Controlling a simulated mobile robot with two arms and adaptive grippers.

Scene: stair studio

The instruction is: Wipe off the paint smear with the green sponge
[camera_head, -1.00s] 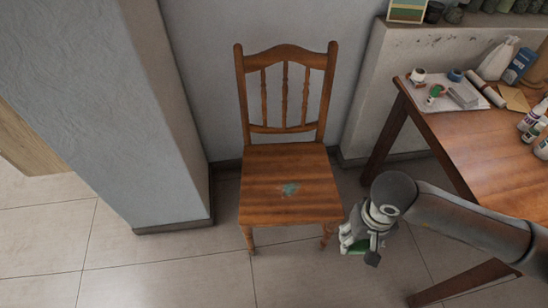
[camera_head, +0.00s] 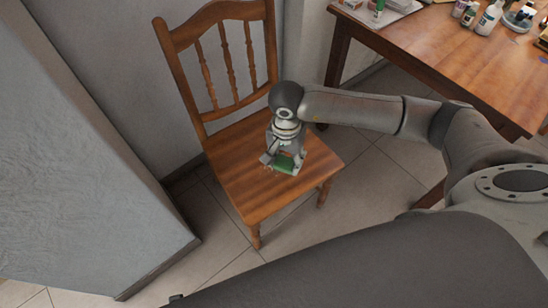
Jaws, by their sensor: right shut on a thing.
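A wooden chair (camera_head: 240,185) stands against the wall, its seat bare and brown in front of my right gripper. My right gripper (camera_head: 284,160) points down over the right part of the seat. It is shut on the green sponge (camera_head: 286,163), which is low at the seat surface; I cannot tell for sure whether it presses on it. The teal paint smear does not show now; the gripper and sponge cover part of the seat. My left gripper is not in view.
A wooden table (camera_head: 440,65) with bottles (camera_head: 489,18) and other small items stands at the upper right. A grey wall pillar (camera_head: 80,150) rises left of the chair. Tiled floor (camera_head: 225,270) is open in front of the chair.

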